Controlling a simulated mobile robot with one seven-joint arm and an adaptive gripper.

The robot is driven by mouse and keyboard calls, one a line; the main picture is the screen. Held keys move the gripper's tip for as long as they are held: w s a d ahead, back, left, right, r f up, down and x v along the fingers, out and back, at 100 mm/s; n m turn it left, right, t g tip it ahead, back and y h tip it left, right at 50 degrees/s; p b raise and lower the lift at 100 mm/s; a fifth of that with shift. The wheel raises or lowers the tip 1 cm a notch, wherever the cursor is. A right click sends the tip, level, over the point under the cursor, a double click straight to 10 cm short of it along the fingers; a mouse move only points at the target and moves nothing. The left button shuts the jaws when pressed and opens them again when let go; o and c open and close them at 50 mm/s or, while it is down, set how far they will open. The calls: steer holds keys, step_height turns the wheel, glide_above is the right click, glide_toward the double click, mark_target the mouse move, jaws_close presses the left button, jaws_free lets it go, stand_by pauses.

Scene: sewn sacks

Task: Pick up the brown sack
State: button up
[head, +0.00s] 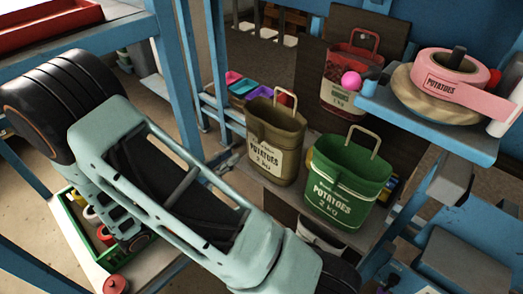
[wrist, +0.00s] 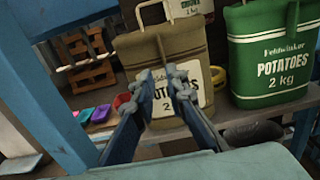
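The brown sack (head: 273,128) stands upright on a shelf in the head view, with a cream POTATOES 2 kg label and a pale loop handle on top. In the wrist view the brown sack (wrist: 192,52) fills the upper middle, its handle rising toward the top edge. My gripper (wrist: 158,76) shows only in the wrist view. Its two fingers are apart with nothing held between them, and their tips overlap the sack's label. I cannot tell whether the tips touch the sack. In the head view the gripper is not visible.
A green sack (head: 347,184) stands close to the right of the brown one. A red sack (head: 350,82) is behind. A blue shelf (head: 440,125) bearing pink tape (head: 455,75) juts in at right. Coloured bins (head: 250,91) lie left, near blue posts (head: 178,75).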

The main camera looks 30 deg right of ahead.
mark_target(255, 139)
steer(key=p+x, duration=0.1)
steer(key=x, duration=0.9)
steer(key=shift+s+d+f+p, duration=0.1)
steer(key=shift+d+f+p, duration=0.1)
steer(key=shift+p, duration=0.1)
steer(key=shift+c, duration=0.4)
jaws_close()
steer(key=shift+r, duration=0.2)
steer(key=shift+r, duration=0.1)
